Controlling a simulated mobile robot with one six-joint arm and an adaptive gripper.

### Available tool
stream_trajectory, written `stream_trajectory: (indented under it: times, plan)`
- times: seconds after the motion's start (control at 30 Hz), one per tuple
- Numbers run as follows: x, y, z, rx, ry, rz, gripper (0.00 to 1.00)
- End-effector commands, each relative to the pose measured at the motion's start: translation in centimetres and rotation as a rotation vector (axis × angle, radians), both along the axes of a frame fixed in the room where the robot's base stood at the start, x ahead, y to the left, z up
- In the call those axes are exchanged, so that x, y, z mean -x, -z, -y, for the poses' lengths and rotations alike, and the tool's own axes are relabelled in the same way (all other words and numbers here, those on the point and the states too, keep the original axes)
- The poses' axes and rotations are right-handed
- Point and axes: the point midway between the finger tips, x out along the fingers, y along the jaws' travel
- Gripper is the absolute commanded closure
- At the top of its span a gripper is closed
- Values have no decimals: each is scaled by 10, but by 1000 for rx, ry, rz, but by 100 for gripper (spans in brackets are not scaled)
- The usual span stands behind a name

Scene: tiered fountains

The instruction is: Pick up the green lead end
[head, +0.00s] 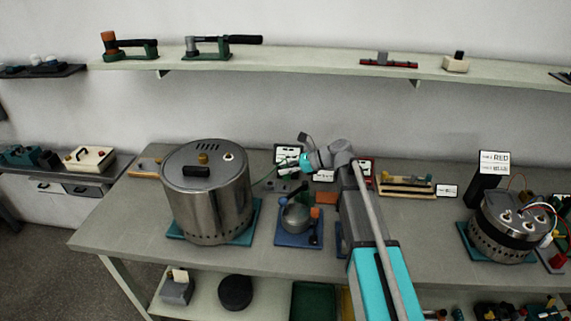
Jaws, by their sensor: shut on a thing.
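My gripper (290,163) is above the back part of the bench, right of the large metal drum, with its jaws pointing left. It is shut on the green lead end (284,165), of which only a small part shows at the jaws. A thin green lead (266,178) runs from there down and left towards the drum's side. The far end of the lead is too small to follow.
The large lidded metal drum (207,205) stands close on the left. A small round pot (296,219) on a blue mat (299,241) is below my gripper. Small signs stand behind it. A second drum (507,232) with wires is far right. A shelf (320,66) runs above.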

Motion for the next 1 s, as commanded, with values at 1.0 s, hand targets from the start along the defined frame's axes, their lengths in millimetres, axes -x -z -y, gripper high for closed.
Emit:
stream_trajectory:
  times: [1.0]
  plan:
    - [90, -43, 23, 0, 0, 0, 93]
